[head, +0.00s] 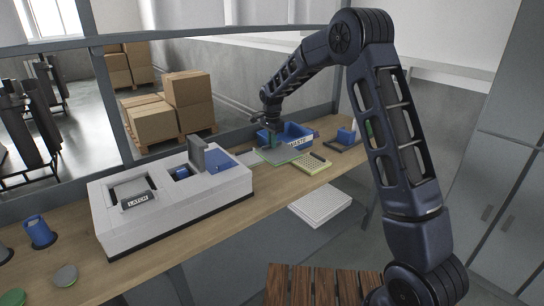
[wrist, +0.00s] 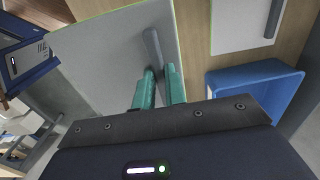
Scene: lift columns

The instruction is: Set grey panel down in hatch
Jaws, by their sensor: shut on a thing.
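My gripper (head: 274,139) is at the far part of the bench, in front of the blue bin. In the wrist view its teal fingers (wrist: 158,88) are shut on the bar handle of a flat grey panel (wrist: 100,55). The panel looks flat in the head view (head: 277,156), close above or on the bench; I cannot tell whether it touches. A white and grey housing (head: 175,215) stands to the left, with openings in its top. I cannot tell which opening is the hatch.
The blue bin (wrist: 255,88) marked "WASTE" is right beside the gripper. A second panel with a dark handle (head: 306,168) lies to the right of the held one. A grey block (head: 196,155) stands up from the housing. Blue parts (head: 40,232) lie at the near left.

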